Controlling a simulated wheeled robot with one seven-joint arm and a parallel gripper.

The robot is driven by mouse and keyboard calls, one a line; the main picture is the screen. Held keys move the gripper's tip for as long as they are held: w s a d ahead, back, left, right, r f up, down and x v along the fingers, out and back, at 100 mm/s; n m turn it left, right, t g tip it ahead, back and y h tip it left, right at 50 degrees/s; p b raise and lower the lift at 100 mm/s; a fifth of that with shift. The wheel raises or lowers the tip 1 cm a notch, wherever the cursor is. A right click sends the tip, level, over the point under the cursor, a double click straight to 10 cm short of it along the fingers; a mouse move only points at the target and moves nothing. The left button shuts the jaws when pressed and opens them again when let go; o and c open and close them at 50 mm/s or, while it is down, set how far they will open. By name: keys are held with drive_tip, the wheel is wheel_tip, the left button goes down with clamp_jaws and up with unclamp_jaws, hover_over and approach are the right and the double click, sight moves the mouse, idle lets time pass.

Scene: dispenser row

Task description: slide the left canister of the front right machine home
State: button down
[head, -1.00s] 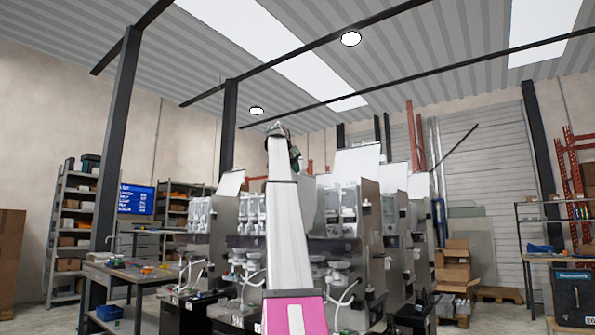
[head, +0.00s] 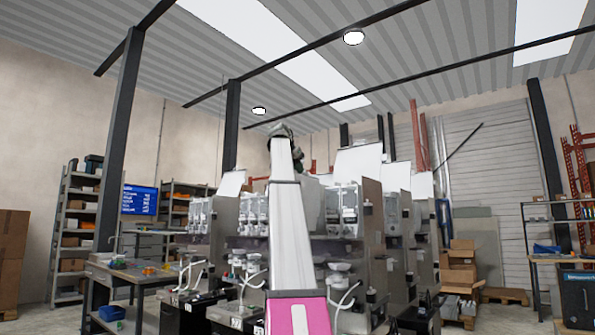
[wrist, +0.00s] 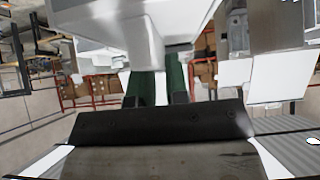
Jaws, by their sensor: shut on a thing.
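The front right machine (head: 371,215) stands right of centre in the head view, with its lid raised and clear-white canisters (head: 346,212) along its front. My arm covers its left part, so the left canister's seat is hidden there. In the wrist view my gripper (wrist: 159,72) has two dark green fingers shut on a white canister (wrist: 155,33), which fills the top middle of the picture. My gripper is mostly hidden behind my arm in the head view. How far the canister sits in the machine cannot be told.
Other dispensers stand close on both sides, one at the left (head: 199,220). A workbench (head: 125,273) is at the left, with shelving (head: 75,235) behind. Cardboard boxes (head: 459,265) are stacked at the right. Dark posts rise at both sides.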

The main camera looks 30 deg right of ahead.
drive_tip(key=shift+w+d, duration=0.1)
drive_tip(key=shift+w+d, duration=0.45)
drive_tip(key=shift+d, duration=0.6)
drive_tip(key=shift+w+d, duration=0.45)
drive_tip(key=shift+d, duration=0.6)
drive_tip(key=shift+w+d, duration=0.45)
drive_tip(key=shift+d, duration=0.7)
drive_tip(key=w+d, duration=0.3)
drive_tip(key=d, duration=0.4)
drive_tip(key=shift+f, duration=0.25)
drive_tip(key=shift+w+d+f, duration=0.1)
drive_tip(key=shift+d, duration=0.05)
drive_tip(key=shift+x, duration=0.95)
drive_tip(key=shift+f, duration=0.1)
